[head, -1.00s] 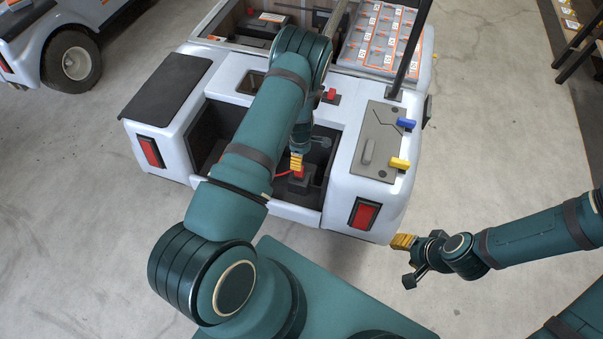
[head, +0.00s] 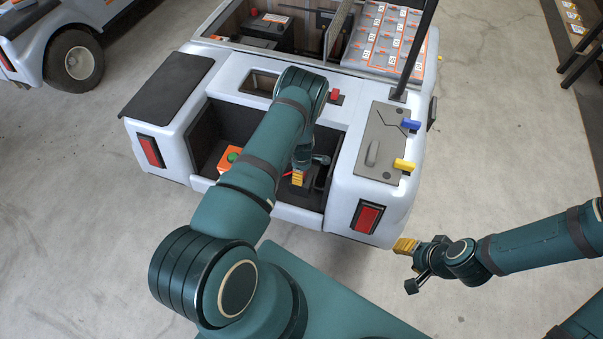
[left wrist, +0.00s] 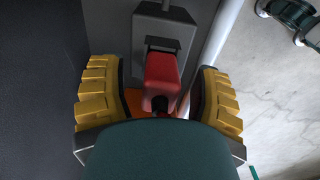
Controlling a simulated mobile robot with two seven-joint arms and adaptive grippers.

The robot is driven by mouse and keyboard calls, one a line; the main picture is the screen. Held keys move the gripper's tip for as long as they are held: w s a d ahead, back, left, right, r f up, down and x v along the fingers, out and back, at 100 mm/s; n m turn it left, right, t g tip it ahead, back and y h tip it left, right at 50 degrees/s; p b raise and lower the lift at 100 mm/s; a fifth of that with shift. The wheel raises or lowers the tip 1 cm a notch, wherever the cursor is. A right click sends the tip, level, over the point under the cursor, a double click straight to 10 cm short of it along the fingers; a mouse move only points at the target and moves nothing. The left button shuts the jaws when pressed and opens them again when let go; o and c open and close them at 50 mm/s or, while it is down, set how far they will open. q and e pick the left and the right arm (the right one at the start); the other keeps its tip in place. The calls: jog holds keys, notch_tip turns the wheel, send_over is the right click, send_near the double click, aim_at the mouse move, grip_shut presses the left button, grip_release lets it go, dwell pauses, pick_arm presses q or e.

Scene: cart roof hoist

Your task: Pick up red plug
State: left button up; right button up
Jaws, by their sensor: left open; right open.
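The red plug (left wrist: 160,75) sits at a dark socket on a grey housing in the left wrist view. My left gripper (left wrist: 160,98) is open, with one ribbed yellow finger on each side of the plug. Gaps show between plug and fingers. In the head view my left gripper (head: 298,180) is down inside the cart's open rear bay and hides most of the plug; a bit of red shows beside it. My right gripper (head: 405,246) is open and empty, off the cart's rear right corner.
The white cart (head: 345,195) surrounds the bay with walls and a rear sill. An orange box (head: 229,158) with a green top sits at the bay's left.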

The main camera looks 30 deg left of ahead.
pick_arm(q)
grip_shut()
dwell(0.3)
notch_tip(320, 180, up, 9)
jog(key=shift+r+p, duration=0.1)
jog(key=shift+p, duration=1)
jog(key=shift+r, duration=0.45)
